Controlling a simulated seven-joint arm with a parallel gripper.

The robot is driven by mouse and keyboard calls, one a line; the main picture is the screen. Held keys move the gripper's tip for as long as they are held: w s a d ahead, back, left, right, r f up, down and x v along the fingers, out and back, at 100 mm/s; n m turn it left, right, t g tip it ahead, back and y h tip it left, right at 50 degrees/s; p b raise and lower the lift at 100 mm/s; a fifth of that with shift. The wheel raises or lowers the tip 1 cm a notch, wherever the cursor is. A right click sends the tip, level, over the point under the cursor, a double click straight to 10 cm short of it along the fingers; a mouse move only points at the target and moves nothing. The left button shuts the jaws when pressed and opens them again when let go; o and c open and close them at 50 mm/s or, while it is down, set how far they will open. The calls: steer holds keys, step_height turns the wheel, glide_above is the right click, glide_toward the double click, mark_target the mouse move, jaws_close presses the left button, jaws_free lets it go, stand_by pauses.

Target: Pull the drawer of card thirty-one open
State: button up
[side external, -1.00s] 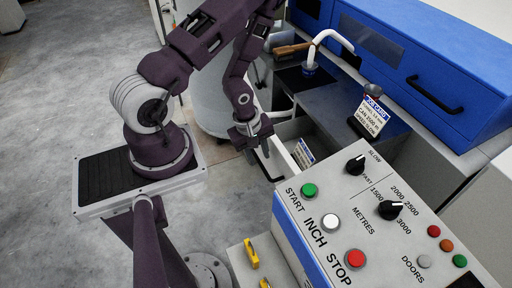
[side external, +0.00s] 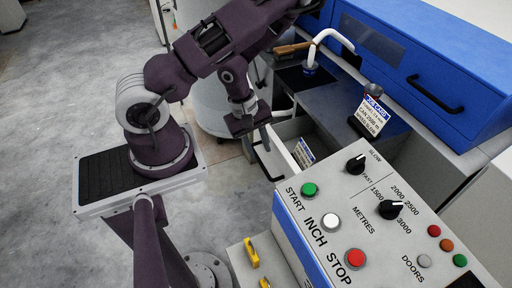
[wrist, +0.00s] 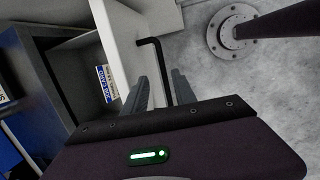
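The drawer (side external: 277,164) stands open, pulled out from the machine's base; its pale front panel also shows in the wrist view (wrist: 118,38). A black bar handle (wrist: 150,42) stands out from that front. My gripper (side external: 259,146) is above the drawer front in the side view. In the wrist view my gripper (wrist: 160,74) is open, its two fingers apart, with the handle bar seen between them. They appear clear of the bar, though I cannot tell the exact height. A blue-headed label (side external: 303,152) shows inside the drawer opening.
The control panel (side external: 375,215) with buttons and knobs stands close in front of the drawer. A white bent pipe (side external: 325,40), a wooden-handled brush (side external: 291,49) and a sign (side external: 371,115) are on the machine. A pale can (side external: 212,110) stands behind my gripper. Floor at left is clear.

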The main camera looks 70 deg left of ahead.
steer(key=f+h, duration=0.1)
steer(key=h, duration=0.2)
steer(key=m+t+h, duration=0.3)
steer(key=m+h, duration=0.5)
steer(key=h, duration=0.2)
glide_toward(259, 159)
steer(key=d, duration=0.3)
steer(key=x, duration=0.5)
steer(key=f+x, duration=0.1)
steer(key=x, duration=0.1)
steer(key=shift+w, duration=0.45)
steer(key=shift+a, duration=0.1)
jaws_close()
